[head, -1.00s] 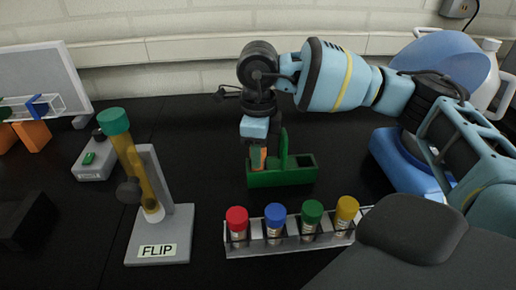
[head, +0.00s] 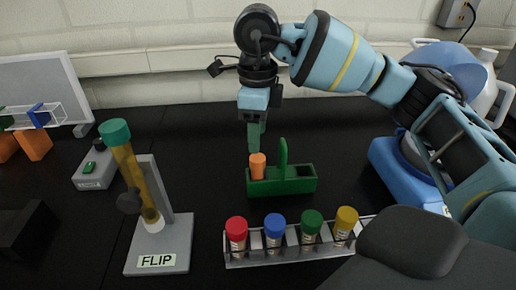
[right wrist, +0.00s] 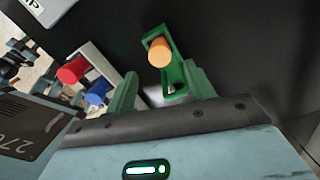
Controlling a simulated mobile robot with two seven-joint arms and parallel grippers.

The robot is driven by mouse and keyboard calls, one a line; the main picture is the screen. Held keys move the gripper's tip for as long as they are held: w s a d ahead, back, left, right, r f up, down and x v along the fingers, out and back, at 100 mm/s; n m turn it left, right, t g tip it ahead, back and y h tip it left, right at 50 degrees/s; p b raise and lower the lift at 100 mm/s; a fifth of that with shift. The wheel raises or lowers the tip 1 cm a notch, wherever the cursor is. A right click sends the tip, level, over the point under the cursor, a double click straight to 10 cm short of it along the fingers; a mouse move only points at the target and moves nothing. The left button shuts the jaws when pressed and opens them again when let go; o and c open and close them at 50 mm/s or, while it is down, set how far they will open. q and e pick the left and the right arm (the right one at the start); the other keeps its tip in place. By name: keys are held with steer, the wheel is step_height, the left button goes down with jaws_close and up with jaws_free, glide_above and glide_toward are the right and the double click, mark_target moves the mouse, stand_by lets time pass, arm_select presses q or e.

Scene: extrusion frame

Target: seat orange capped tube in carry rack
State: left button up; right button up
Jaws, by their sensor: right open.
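The orange capped tube (head: 257,165) stands upright in the left compartment of the green carry rack (head: 298,186). Only its orange top shows above the rack wall. In the right wrist view the orange cap (right wrist: 160,52) sits at one end of the rack (right wrist: 178,74). My right gripper (head: 255,147) is above the tube, pointing down. Its green fingers are open and empty, apart from the cap, as the right wrist view shows (right wrist: 163,92). My left gripper is not in view.
A metal rack (head: 290,256) with red, blue, green and yellow capped tubes stands in front. A FLIP stand (head: 175,232) with a tilted green-capped amber tube is at left. A blue-based device (head: 397,165) is at right.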

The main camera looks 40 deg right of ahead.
steer(key=shift+r, duration=2.2)
steer(key=shift+s+f, duration=0.1)
